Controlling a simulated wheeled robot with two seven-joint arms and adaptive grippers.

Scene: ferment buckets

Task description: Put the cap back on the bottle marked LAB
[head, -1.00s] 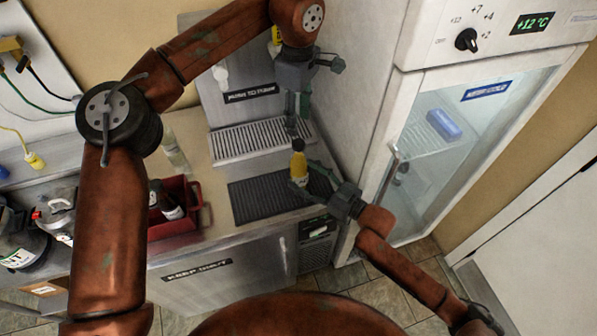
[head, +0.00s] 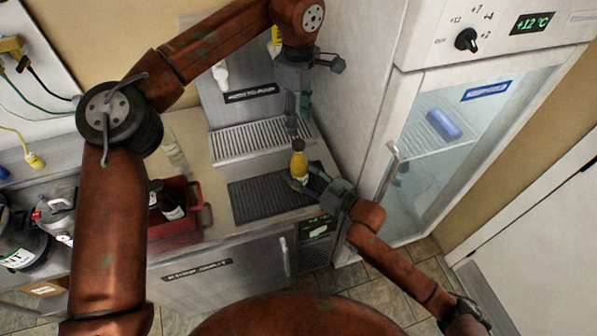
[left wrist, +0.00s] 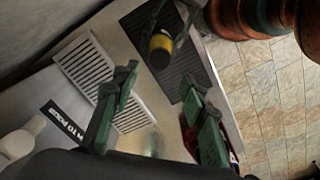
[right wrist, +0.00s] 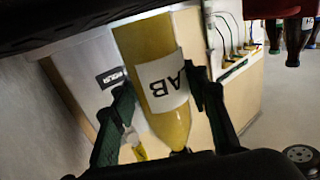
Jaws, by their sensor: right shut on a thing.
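The yellow bottle (head: 298,165) stands upright at the right part of the dark ribbed mat (head: 255,199). In the right wrist view its label (right wrist: 163,84) shows "AB", the rest being turned away. Its top is dark, like a cap; how this sits on the neck I cannot tell. It also shows from above in the left wrist view (left wrist: 160,48). My right gripper (head: 312,178) is shut on the bottle, with one finger on each side. My left gripper (head: 297,108) hangs above and behind the bottle; its fingers (left wrist: 165,112) are apart with nothing between them.
A red crate (head: 205,213) with dark bottles stands left of the mat. A slatted drip tray (head: 255,139) lies behind the mat. The tall fridge (head: 385,150) with a glass door bounds the right side. A clear bottle (head: 173,150) stands at the back left.

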